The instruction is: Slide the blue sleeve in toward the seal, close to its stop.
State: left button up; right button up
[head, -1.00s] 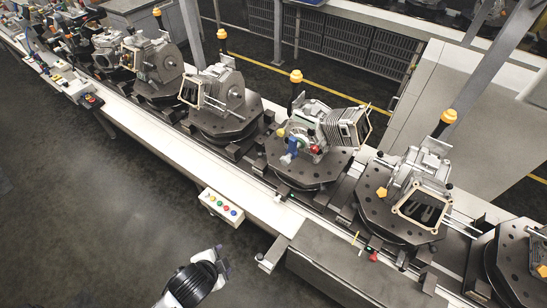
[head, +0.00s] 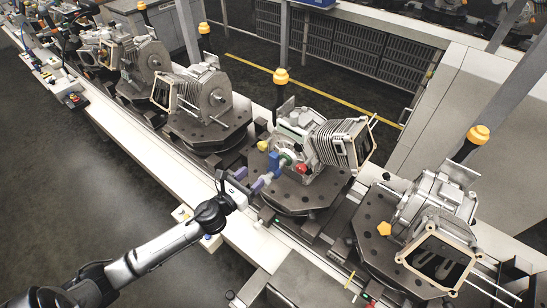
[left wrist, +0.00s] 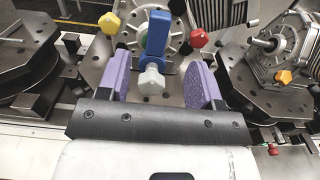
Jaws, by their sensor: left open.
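The blue sleeve (head: 274,162) sits at the front of the grey machine housing (head: 296,130), beside the green ring-shaped seal (head: 287,158). In the left wrist view the blue sleeve (left wrist: 159,42) stands upright, with a grey knob (left wrist: 151,80) at its near end; part of the green seal (left wrist: 143,41) shows behind it. My left gripper (head: 257,178) is open and empty, its purple fingers just short of the sleeve. In the left wrist view the fingers (left wrist: 160,72) stand left and right of the knob, with gaps on both sides. My right gripper is not in view.
Red knobs (left wrist: 198,38) and yellow knobs (left wrist: 271,11) stick out around the sleeve. The housing is on a dark fixture plate (head: 300,199) on the conveyor. Neighbouring fixtures carry similar housings (head: 435,215). The grey floor at the left is clear.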

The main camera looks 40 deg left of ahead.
aim_at(272, 158)
pick_arm(q)
jog(key=w+p, duration=0.1)
jog(key=w, duration=1)
jog(key=shift+w+a, duration=0.15)
jog(key=shift+w, duration=0.25)
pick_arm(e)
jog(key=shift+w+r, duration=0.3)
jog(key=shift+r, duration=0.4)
